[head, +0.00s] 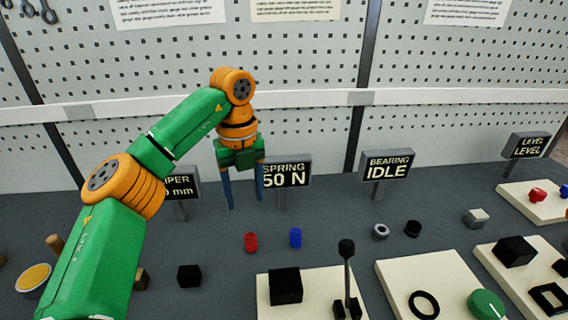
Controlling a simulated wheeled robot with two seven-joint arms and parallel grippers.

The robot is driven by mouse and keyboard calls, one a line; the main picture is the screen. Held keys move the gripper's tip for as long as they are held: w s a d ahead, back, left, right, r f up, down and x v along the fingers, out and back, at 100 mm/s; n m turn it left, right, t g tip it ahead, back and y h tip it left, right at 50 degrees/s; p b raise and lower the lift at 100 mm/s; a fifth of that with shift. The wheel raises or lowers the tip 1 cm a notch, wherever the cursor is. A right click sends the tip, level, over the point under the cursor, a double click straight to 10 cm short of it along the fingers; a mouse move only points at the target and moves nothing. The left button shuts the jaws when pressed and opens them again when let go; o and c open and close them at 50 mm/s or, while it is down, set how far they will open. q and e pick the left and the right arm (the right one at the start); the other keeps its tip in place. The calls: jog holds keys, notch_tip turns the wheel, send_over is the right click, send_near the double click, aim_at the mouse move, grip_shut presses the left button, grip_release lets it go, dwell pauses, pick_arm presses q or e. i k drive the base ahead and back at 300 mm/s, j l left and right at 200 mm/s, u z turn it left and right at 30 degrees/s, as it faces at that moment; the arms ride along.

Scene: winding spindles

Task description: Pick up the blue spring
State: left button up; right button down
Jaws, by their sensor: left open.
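The blue spring (295,238) is a small blue cylinder standing on the dark grey table, just right of a similar red one. My left gripper (245,200) hangs pointing down with its two dark blue fingers apart, empty. In the picture it is above and to the left of the blue spring, in front of the "SPRING 50 N" sign. It is apart from the spring. My right gripper is not in view.
A red cylinder (251,242) stands close left of the blue spring. A cream board (318,307) with a black block and an upright lever (347,262) lies in front. The spring sign (287,174) stands behind. A black cube (189,275) sits left; grey and black rings lie right.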

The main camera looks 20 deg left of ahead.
aim_at(292, 237)
jog(key=k+l, duration=1.2)
jog(key=k, duration=0.1)
